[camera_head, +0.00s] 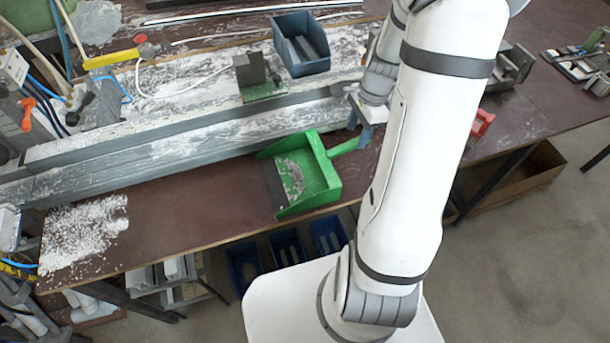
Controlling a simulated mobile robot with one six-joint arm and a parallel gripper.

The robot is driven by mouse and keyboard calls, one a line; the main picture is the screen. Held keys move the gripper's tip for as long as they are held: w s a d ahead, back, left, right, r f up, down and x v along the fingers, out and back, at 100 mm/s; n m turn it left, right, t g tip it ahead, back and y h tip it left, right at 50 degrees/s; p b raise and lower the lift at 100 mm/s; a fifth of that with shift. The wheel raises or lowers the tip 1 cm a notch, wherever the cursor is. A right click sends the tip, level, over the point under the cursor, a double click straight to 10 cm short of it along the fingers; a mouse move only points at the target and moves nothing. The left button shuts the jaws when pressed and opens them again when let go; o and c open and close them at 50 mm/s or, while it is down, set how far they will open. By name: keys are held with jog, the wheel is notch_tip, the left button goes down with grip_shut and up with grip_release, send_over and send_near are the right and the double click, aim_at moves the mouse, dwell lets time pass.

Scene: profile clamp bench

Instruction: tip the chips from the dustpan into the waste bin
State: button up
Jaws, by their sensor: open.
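A green dustpan (322,171) lies on the brown bench top, left of my arm. Grey-white chips (292,177) lie in its pan, and its open edge points left. Its green handle (347,146) points right and up toward my gripper. My gripper (362,131) is open, low at the far end of the handle; its fingers are small and partly hidden by my arm. I cannot tell whether they touch or straddle the handle. No container is clearly the waste bin; an open brown box (518,175) stands on the floor under the bench at the right.
A long grey profile (190,140) runs along the bench behind the dustpan. A blue bin (301,45) with grey parts and a green-based block (258,78) stand behind. Loose white chips (83,235) cover the front left. A red item (482,123) is right of my arm.

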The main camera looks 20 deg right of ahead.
aim_at(353, 142)
jog(key=f, duration=0.1)
jog(key=f+b, duration=0.1)
jog(key=f, duration=0.1)
jog(key=f+b, duration=0.1)
jog(key=shift+a+f, duration=0.25)
jog(key=shift+a, duration=0.05)
grip_shut()
dwell(0.3)
jog(key=shift+r, duration=0.15)
notch_tip(353, 142, up, 12)
jog(key=p, duration=0.9)
